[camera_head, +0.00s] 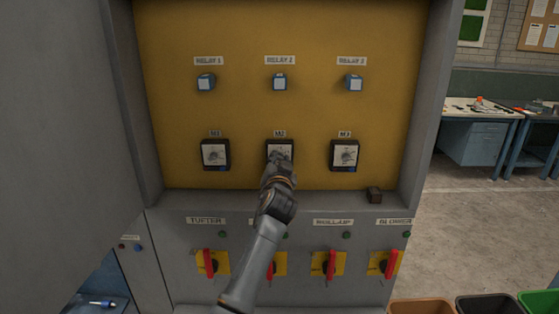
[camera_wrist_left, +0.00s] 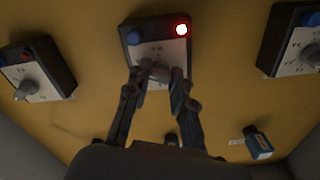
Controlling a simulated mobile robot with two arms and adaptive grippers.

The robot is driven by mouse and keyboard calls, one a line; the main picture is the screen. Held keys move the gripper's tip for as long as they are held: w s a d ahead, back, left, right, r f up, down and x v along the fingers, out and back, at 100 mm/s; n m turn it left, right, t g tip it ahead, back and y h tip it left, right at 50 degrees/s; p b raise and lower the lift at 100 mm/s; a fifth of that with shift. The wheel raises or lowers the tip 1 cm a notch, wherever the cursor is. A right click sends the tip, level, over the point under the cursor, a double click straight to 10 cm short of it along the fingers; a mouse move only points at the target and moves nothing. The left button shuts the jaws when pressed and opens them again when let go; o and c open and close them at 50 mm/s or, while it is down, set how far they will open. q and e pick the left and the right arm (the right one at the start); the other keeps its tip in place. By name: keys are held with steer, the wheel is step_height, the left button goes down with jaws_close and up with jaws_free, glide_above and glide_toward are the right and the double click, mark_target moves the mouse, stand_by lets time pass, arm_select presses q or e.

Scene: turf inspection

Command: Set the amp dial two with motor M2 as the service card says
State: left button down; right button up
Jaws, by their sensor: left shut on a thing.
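The M2 amp dial (camera_head: 287,146) is the middle one of three black-framed dials on the yellow panel. My left gripper (camera_head: 277,157) reaches it from below and covers much of its face. In the left wrist view the M2 unit (camera_wrist_left: 155,48) has a blue button (camera_wrist_left: 133,38) and a bright red lamp (camera_wrist_left: 181,29). There my left gripper (camera_wrist_left: 158,76) has its fingers closed on the grey knob (camera_wrist_left: 154,69). The knob's exact setting and the scale marks are too small or covered to read. No service card is recognisable. My right gripper is out of view.
The M1 dial (camera_head: 215,154) and M3 dial (camera_head: 345,155) flank M2. Three blue relays, including Relay 2 (camera_head: 279,83), sit above. Red rotary switches (camera_head: 330,264) line the lower grey panel. A small dark block (camera_head: 374,195) sits on the ledge. Bins (camera_head: 421,306) stand lower right.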

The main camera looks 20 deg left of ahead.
arm_select(q)
steer(key=shift+r+m, duration=0.15)
steer(key=shift+m, duration=0.45)
steer(key=c, duration=1.3)
jaws_free()
steer(key=shift+c, duration=0.2)
steer(key=shift+o, duration=1)
steer(key=shift+w, duration=0.15)
steer(key=v, duration=1.2)
